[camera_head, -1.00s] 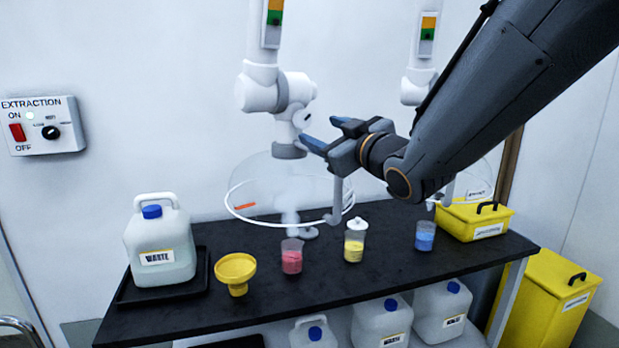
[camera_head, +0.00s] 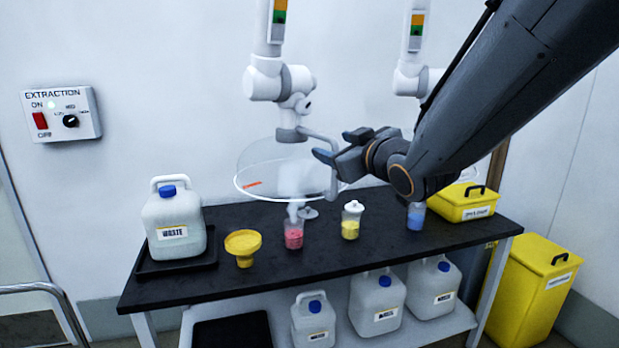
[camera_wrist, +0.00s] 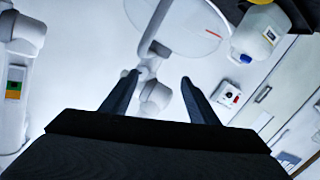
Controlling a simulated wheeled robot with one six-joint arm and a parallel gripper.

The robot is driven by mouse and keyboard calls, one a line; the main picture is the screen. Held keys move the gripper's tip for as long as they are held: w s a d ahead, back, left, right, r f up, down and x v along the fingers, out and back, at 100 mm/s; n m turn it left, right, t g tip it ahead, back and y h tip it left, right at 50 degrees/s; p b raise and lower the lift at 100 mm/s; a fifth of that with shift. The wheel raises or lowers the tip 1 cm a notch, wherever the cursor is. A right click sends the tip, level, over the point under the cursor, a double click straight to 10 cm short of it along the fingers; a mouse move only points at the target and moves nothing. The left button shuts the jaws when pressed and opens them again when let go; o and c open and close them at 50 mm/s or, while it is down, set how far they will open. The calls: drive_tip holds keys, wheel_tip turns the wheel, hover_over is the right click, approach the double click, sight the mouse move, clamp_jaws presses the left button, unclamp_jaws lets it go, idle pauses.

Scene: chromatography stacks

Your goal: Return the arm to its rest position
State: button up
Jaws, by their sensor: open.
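My gripper (camera_head: 335,146) is raised above the black bench, its fingers pointing left beside the handle of the clear extraction hood (camera_head: 262,180). In the wrist view the two dark fingers (camera_wrist: 158,88) are spread apart with nothing between them. The white hood arm (camera_wrist: 157,95) shows behind the fingers in that view. I cannot tell whether a finger touches the hood handle. My arm reaches in from the upper right of the head view.
The black bench (camera_head: 330,257) holds a waste jug (camera_head: 173,222), a yellow funnel (camera_head: 243,246), and beakers of red (camera_head: 294,235), yellow (camera_head: 350,222) and blue (camera_head: 416,216) material. A yellow box (camera_head: 463,203) stands right. The extraction switch (camera_head: 61,113) is on the wall.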

drive_tip(key=s+d+f+m+g+h, duration=0.25)
drive_tip(key=d+f, duration=0.25)
drive_tip(key=f, duration=0.4)
drive_tip(key=s+d+f+m+g+h, duration=0.25)
drive_tip(key=d+f, duration=0.25)
drive_tip(key=f, duration=0.4)
drive_tip(key=s+d+f+m+g, duration=0.1)
drive_tip(key=s+f+g, duration=0.2)
drive_tip(key=s, duration=0.3)
drive_tip(key=s+d+f+m+g+h, duration=0.1)
drive_tip(key=s+f+g, duration=0.2)
drive_tip(key=s, duration=0.4)
drive_tip(key=s+d+f+m+g, duration=0.1)
drive_tip(key=s+f+g, duration=0.2)
drive_tip(key=s, duration=0.4)
drive_tip(key=shift+s+d+f+m+g, duration=0.15)
drive_tip(key=shift+d+f+m+g, duration=0.2)
drive_tip(key=shift+f, duration=0.55)
drive_tip(key=shift+a, duration=0.1)
